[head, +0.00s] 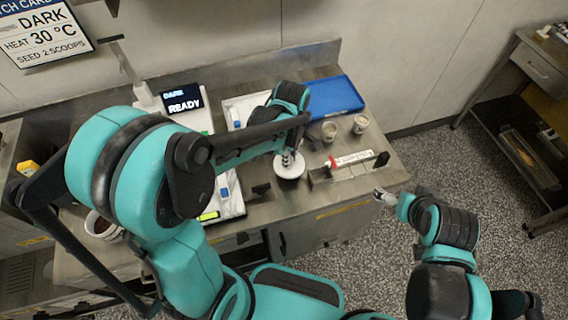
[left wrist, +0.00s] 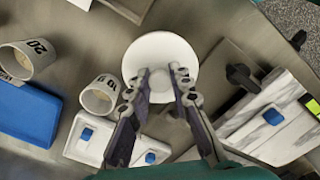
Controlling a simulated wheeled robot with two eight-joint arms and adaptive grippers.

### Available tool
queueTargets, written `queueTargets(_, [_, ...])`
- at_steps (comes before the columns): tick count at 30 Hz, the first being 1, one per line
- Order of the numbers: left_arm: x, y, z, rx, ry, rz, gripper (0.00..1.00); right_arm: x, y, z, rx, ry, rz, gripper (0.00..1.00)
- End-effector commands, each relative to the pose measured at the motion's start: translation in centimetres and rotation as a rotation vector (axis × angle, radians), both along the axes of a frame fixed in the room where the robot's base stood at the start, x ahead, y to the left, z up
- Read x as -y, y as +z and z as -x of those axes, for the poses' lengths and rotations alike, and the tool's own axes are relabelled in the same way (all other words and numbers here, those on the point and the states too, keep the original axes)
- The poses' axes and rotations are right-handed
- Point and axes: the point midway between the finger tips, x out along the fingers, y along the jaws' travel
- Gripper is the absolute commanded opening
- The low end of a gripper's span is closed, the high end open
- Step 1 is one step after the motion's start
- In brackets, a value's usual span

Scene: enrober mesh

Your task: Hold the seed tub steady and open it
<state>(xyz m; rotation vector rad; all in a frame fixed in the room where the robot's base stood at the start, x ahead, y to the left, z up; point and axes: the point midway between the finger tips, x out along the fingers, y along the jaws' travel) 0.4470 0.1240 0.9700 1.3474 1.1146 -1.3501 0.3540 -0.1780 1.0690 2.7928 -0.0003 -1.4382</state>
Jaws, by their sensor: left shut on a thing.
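The seed tub's round white lid (head: 289,168) is below my left gripper (head: 287,156) in the head view, near the middle of the steel bench. In the left wrist view the white lid (left wrist: 160,50) is a pale disc. The left gripper's fingertips (left wrist: 161,76) are inside its outline, closed on a small white part at its middle, which looks like a knob. The tub's body is hidden under the lid, and I cannot tell if the lid is lifted. My right gripper (head: 383,195) is off the bench's front right edge, apart from the tub; its jaws are too small to read.
Two small cups (head: 329,131) and a blue tray (head: 333,97) stand behind the tub. A syringe-like tube (head: 352,159) lies on a holder to its right. A display reading READY (head: 183,99) stands to the left. A black handle (left wrist: 243,77) is close by in the wrist view.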

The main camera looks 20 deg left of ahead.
Motion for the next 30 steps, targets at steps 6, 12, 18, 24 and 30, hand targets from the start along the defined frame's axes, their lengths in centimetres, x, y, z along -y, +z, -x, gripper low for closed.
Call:
queueTargets(6, [-1.7, -1.3, -1.2, 0.000, -0.001, 0.000, 0.00, 0.0, -0.6, 0.0, 0.000, 0.000, 0.000, 0.94])
queueTargets(12, [-1.7, -3.7, -1.2, 0.000, -0.001, 0.000, 0.00, 0.0, -1.7, 0.0, 0.000, 0.000, 0.000, 0.94])
queueTargets(18, [-1.7, -5.3, -1.2, 0.000, -0.001, 0.000, 0.00, 0.0, -2.3, 0.0, 0.000, 0.000, 0.000, 0.94])
queueTargets(24, [-1.7, -5.3, -1.2, 0.000, -0.001, 0.000, 0.00, 0.0, -2.2, 0.0, 0.000, 0.000, 0.000, 0.94])
queueTargets(30, [-1.6, -5.5, -1.2, 0.000, -0.001, 0.000, 0.41, 0.0, -2.5, 0.0, 0.000, 0.000, 0.000, 0.94])
